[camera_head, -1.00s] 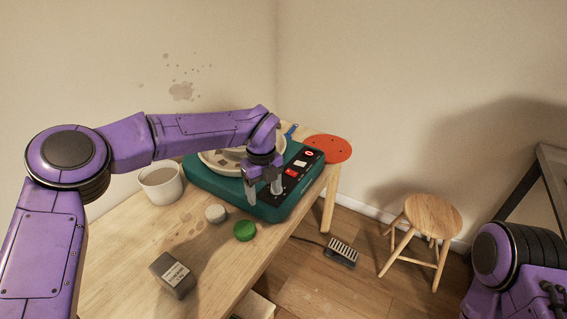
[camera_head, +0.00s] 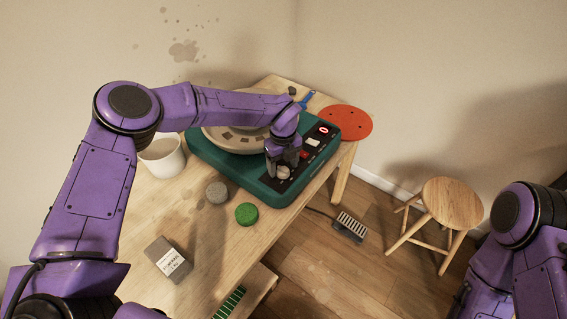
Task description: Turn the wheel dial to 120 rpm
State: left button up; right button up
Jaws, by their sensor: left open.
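The pottery wheel (camera_head: 238,180) is a teal box with a round pale wheel head (camera_head: 222,138) on the table. Its black control panel (camera_head: 318,150) runs along the right side, with a lit red-ringed switch (camera_head: 324,130), a white display or button (camera_head: 312,142) and a red button (camera_head: 304,155). A pale round dial (camera_head: 283,172) sits at the near end of the panel. My left gripper (camera_head: 283,168) is open, pointing down at the dial, with its fingers around or just over it; contact cannot be told. My right gripper is out of view; only its arm shows at the right.
A white cup (camera_head: 163,157), a grey round piece (camera_head: 216,192), a green round piece (camera_head: 246,213) and a grey labelled block (camera_head: 168,259) stand on the wooden table (camera_head: 205,245). An orange disc (camera_head: 345,121) lies at the back. A stool (camera_head: 450,204) and foot pedal (camera_head: 350,226) are on the floor.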

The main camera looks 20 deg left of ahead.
pick_arm(q)
jog(key=shift+f, duration=0.45)
jog(key=shift+s+f, duration=0.1)
jog(key=shift+s, duration=0.05)
jog(key=c, duration=1)
jog(key=shift+c, duration=0.2)
